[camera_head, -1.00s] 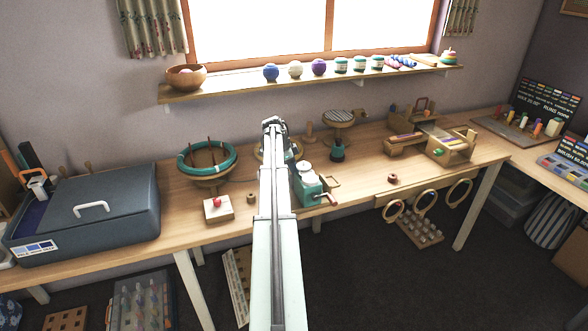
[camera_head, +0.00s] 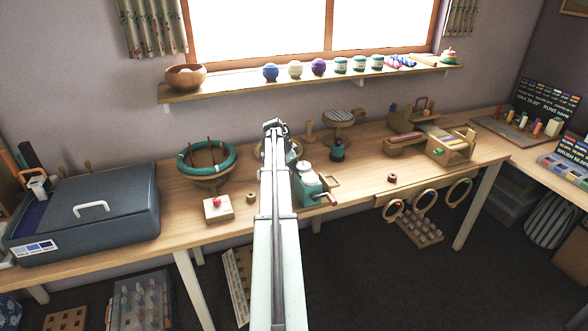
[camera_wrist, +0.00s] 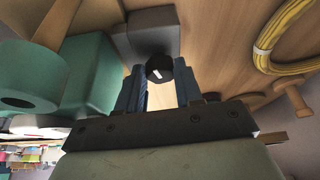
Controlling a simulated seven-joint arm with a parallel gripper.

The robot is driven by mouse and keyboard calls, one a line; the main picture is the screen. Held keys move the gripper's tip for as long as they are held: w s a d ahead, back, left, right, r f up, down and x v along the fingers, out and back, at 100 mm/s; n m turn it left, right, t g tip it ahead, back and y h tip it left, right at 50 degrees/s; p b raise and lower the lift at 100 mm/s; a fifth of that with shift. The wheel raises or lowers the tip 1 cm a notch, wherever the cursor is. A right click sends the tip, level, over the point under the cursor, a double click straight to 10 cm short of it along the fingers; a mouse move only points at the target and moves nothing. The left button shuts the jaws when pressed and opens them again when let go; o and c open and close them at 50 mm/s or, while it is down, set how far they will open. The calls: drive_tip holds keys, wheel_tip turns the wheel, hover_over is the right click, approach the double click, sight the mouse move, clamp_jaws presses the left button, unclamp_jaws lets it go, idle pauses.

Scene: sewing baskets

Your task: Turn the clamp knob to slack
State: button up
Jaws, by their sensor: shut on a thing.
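The clamp knob (camera_wrist: 159,69) is a dark, round knob with a white mark on its face, in the upper middle of the wrist view. My gripper (camera_wrist: 159,80) has its two blue fingers on either side of it, shut on it. The knob sits against a grey block (camera_wrist: 147,32). A teal body (camera_wrist: 92,72) stands beside it on the left. In the head view the teal winder (camera_head: 307,187) with its red-handled crank (camera_head: 328,198) stands on the table, partly behind my arm. My arm hides the knob and fingers there.
A wooden bowl-shaped stand with a teal ring (camera_head: 228,163) and a block with a red knob (camera_head: 218,209) stand left of my arm. A coil of yellow cord (camera_wrist: 276,38) lies right in the wrist view. A blue-grey case (camera_head: 105,222) fills the table's left end.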

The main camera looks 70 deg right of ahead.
drive_tip(key=o, duration=1)
drive_tip(key=shift+o, duration=0.2)
drive_tip(key=m, duration=0.2)
drive_tip(key=shift+w+d+m+g+y, duration=0.15)
drive_tip(key=shift+d+m+g+y, duration=0.05)
drive_tip(key=shift+m+g+y, duration=0.1)
drive_tip(key=shift+w+r+m, duration=0.1)
drive_tip(key=shift+r+m, duration=0.05)
drive_tip(key=shift+m, duration=0.15)
drive_tip(key=v, duration=1.4)
drive_tip(key=w+a+f+n, duration=0.2)
drive_tip(key=a+f, duration=0.2)
drive_tip(key=a, duration=0.5)
drive_tip(key=w+a+f+n, duration=0.1)
drive_tip(key=w+a+f, duration=0.2)
drive_tip(key=a, duration=0.6)
drive_tip(key=w+a+f+n+y, duration=0.1)
drive_tip(key=w+a+f+n, duration=0.1)
drive_tip(key=a+f, duration=0.4)
drive_tip(key=shift+w+a+n+g, duration=0.1)
drive_tip(key=shift+w+a, duration=0.15)
drive_tip(key=shift+a, duration=0.35)
drive_tip(key=shift+w+a+n+g, duration=0.1)
drive_tip(key=shift+w+a, duration=0.1)
drive_tip(key=shift+a, duration=0.45)
drive_tip(key=shift+w+a+n+g, duration=0.1)
drive_tip(key=shift+w+a, duration=0.15)
drive_tip(key=shift+a, duration=0.35)
